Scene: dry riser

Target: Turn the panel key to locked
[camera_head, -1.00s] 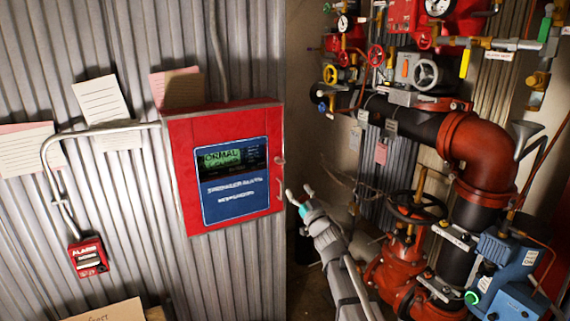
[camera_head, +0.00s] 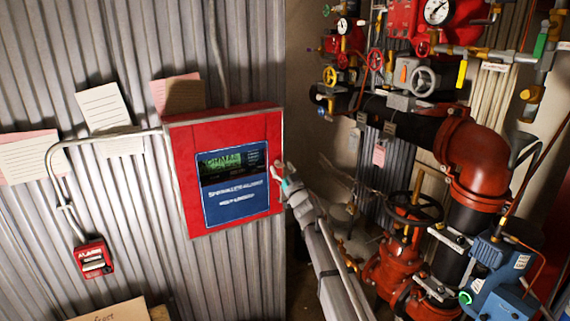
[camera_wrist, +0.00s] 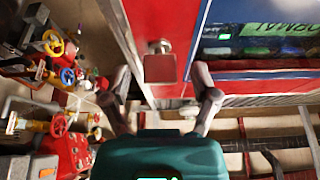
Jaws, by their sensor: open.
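The red alarm panel (camera_head: 223,133) hangs on the corrugated wall, with a blue face and a lit green display. In the wrist view, the panel's red front (camera_wrist: 182,30) fills the top middle. A small square metal piece, apparently the panel key (camera_wrist: 160,68), stands out from it near its edge. My gripper (camera_wrist: 161,75) is open, one finger on each side of the key, with visible gaps. In the head view my gripper (camera_head: 281,171) is at the panel's right edge and hides the key there. I cannot read the key's turn position.
A red pull station (camera_head: 94,259) and paper notes (camera_head: 103,107) are on the wall to the left. Red and black pipes (camera_head: 475,160), valves and a blue device (camera_head: 500,262) crowd the right side. A dark handwheel (camera_head: 414,207) stands right of my arm.

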